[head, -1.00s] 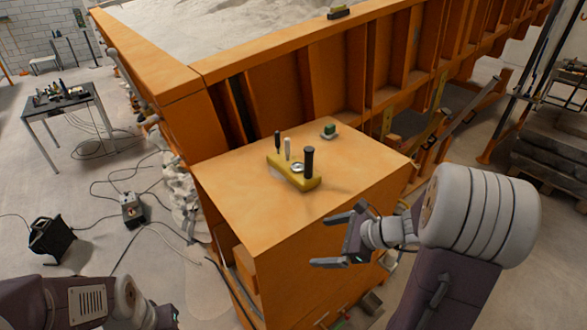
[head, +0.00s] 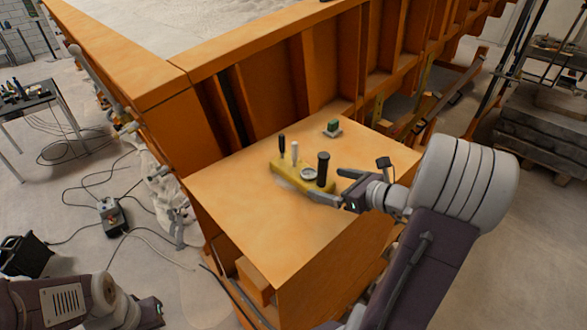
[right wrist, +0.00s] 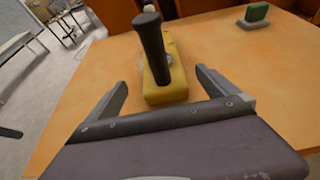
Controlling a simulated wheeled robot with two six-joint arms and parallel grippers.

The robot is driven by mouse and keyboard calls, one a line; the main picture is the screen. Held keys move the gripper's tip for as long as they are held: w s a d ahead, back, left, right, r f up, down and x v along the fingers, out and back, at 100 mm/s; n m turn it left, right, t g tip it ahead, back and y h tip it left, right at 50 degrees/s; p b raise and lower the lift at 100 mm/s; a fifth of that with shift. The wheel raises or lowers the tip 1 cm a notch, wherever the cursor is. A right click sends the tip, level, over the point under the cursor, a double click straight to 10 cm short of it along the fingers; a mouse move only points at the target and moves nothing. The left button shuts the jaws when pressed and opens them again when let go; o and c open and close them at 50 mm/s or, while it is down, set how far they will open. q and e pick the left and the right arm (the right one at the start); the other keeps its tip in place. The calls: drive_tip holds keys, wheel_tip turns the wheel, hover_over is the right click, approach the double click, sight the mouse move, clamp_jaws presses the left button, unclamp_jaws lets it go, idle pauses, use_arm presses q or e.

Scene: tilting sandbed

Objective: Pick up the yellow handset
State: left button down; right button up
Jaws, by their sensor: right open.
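The yellow handset (head: 290,178) lies on the orange box top, with black and white upright levers and a round dial on it. In the right wrist view the handset (right wrist: 176,75) points away from me, its thick black knob rising at the near end. My right gripper (head: 324,182) is open at the handset's near right end. In the right wrist view the open fingers (right wrist: 160,80) stand on either side of that near end, with visible gaps; I see no grip. Only my left arm shows at the lower left; its fingers are not seen.
A small green-topped block (head: 332,128) sits on the box top (head: 235,200) behind the handset. The orange sandbed wall (head: 290,100) rises behind. The box top's left and front are clear. Cables and a small device (head: 112,215) lie on the floor at left.

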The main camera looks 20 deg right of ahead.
sight(310, 177)
drive_tip(key=p+x, duration=0.1)
drive_tip(key=x, duration=0.2)
drive_tip(key=shift+s+a, duration=0.1)
drive_tip(key=shift+w+f, duration=0.15)
drive_tip(key=shift+w, duration=0.15)
drive_tip(key=p+x, duration=0.2)
drive_tip(key=x, duration=0.2)
drive_tip(key=shift+w+p, duration=0.2)
drive_tip(key=shift+p, duration=0.2)
drive_tip(key=shift+w+f, duration=0.25)
drive_tip(key=shift+w, duration=0.1)
drive_tip(key=shift+s, duration=0.1)
drive_tip(key=c, duration=1.4)
drive_tip(key=shift+r, duration=0.1)
drive_tip(key=c, duration=0.5)
